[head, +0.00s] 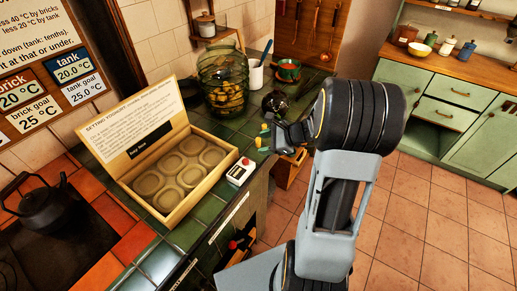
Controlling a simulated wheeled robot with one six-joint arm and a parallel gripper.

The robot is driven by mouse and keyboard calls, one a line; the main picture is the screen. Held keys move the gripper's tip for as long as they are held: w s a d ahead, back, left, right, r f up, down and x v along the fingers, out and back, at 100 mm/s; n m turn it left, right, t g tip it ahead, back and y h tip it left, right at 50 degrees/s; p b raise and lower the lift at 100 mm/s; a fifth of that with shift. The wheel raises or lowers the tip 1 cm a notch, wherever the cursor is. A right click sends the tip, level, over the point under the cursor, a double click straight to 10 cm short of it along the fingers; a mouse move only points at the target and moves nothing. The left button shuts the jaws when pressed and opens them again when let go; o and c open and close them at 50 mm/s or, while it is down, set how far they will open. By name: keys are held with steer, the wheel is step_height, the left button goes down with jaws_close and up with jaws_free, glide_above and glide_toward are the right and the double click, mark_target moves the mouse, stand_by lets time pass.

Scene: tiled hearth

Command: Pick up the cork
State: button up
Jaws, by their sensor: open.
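I cannot make out a cork for certain in the head view. My gripper (274,134) is at the end of my arm, over the right edge of the green tiled counter, with its jaws open. Small yellow, green and blue things (263,138) show right beside the fingers, partly hidden by them. I cannot tell what they are or whether they touch the gripper. A dark round pot (275,102) stands on the counter just behind the gripper.
A large glass jar (223,82) with yellowish contents stands behind an open wooden box (207,132) with round hollows. A white device with a red button (240,172) sits near the counter edge. A black kettle (48,208) is at left. The tiled floor (440,215) is clear at right.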

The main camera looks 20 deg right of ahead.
mark_target(258, 141)
steer(key=w+d+f+m+t+h+b, duration=0.1)
steer(key=w+d+f+m+t+b, duration=0.2)
steer(key=d+f+m, duration=0.55)
steer(key=shift+t+h, duration=0.3)
steer(key=shift+t, duration=0.4)
steer(key=x, duration=0.2)
steer(key=p+x, duration=0.1)
steer(key=x, duration=0.1)
steer(key=d+p+x, duration=0.1)
steer(key=x, duration=0.1)
steer(key=shift+w+a+f, duration=0.15)
steer(key=shift+w, duration=0.4)
steer(key=shift+p+x, duration=0.7)
steer(key=shift+x, duration=2.45)
steer(key=shift+w, duration=0.1)
steer(key=shift+c, duration=0.5)
steer(key=c, duration=0.9)
